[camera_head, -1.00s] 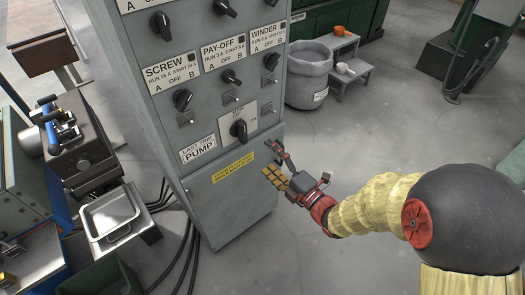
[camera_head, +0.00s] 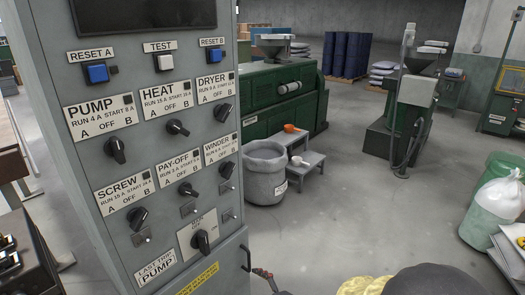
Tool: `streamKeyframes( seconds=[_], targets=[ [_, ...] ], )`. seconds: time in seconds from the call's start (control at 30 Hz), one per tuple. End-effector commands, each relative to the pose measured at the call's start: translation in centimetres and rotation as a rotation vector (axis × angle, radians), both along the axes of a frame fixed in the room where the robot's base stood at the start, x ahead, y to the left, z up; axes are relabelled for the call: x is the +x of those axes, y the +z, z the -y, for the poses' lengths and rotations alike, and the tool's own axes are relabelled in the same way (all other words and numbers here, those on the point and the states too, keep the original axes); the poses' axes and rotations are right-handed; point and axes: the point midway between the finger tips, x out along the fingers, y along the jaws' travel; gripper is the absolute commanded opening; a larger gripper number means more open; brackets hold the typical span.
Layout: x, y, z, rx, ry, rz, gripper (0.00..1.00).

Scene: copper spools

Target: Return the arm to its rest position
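Only a small part of my gripper (camera_head: 268,279) shows, at the bottom edge of the head view, just right of the grey control cabinet (camera_head: 78,190). Its fingers are mostly cut off by the frame, so I cannot tell whether it is open or shut, or whether it touches the cabinet. The yellow-sleeved part of my arm (camera_head: 365,286) and a dark rounded joint (camera_head: 435,280) show at the bottom edge. The rest of the arm is out of view.
A grey bin (camera_head: 265,175) and a small grey step stand (camera_head: 303,170) are behind. A white sack (camera_head: 498,200) stands at the right. Green machines (camera_head: 290,105) line the back. Open grey floor (camera_head: 365,215) lies between.

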Motion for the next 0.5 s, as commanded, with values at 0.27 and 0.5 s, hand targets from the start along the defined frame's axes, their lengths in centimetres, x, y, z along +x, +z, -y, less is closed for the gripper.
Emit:
streamKeyframes(
  seconds=[0.27, 0.5],
  targets=[
    [-2.4, -1.0, 9.6, -0.006, -0.504, -0.461, 0.88],
    [-8.7, 5.1, 16.8, 0.099, -0.993, -0.752, 0.88]
  ],
)
